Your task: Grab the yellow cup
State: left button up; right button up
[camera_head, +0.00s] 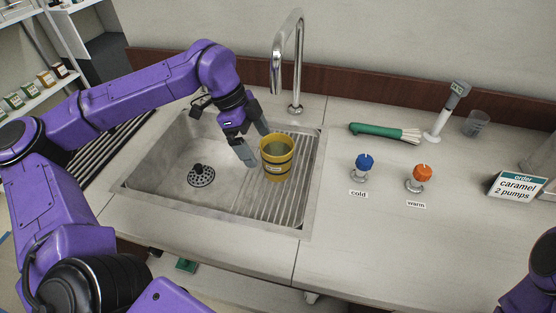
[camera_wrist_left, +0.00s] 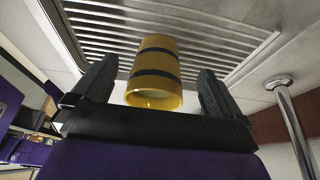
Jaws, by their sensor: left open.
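The yellow cup (camera_head: 277,166) has dark bands and stands upright on the ribbed drain area at the right side of the sink. In the left wrist view the yellow cup (camera_wrist_left: 155,72) lies between and just beyond the two dark fingers, apart from both. My left gripper (camera_head: 254,140) is open and empty at the cup's left side in the head view. The same gripper also shows in the left wrist view (camera_wrist_left: 158,100), with a finger on each side of the cup. My right gripper is not in view; only a bit of my right arm shows at the lower right.
The sink (camera_head: 160,165) has a drain (camera_head: 201,176). A tall faucet (camera_head: 297,60) rises behind the cup. Blue (camera_head: 364,162) and orange (camera_head: 422,173) knobs, a green-handled brush (camera_head: 378,131), a clear cup (camera_head: 476,123) and an order sign (camera_head: 516,187) are to the right. The front counter is clear.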

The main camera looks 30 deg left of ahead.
aim_at(280, 154)
pick_arm(q)
jog(key=d, duration=0.3)
jog(key=shift+w+d, duration=0.3)
jog(key=shift+w, duration=0.1)
jog(key=shift+w+d+f+p, duration=0.25)
jog(key=shift+d+f+p, duration=0.05)
jog(key=shift+d+f, duration=0.7)
jog(key=shift+w+d+f, duration=0.1)
jog(key=shift+f, duration=0.35)
jog(key=c, duration=1.3)
